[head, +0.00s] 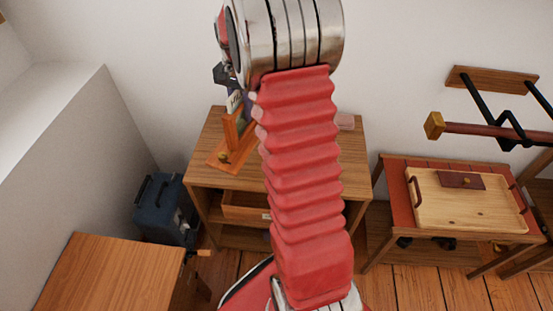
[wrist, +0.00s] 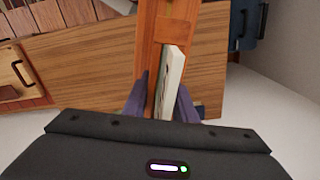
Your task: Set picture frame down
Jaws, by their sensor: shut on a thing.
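The picture frame (wrist: 172,75) shows edge-on in the wrist view as a thin pale panel with a dark face. My gripper (wrist: 163,88) is shut on it, with one purple finger on each side. The frame lies over an orange wooden stand (wrist: 152,40). A small part of my gripper (head: 240,98) shows just above the stand, mostly behind my red arm. I cannot tell whether the frame touches the stand.
A table with a pale wooden tray (head: 470,205) stands to the right, under a dark wall rack (head: 495,110). A blue case (head: 165,208) is left of the desk. Another wooden table (head: 105,275) is front left.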

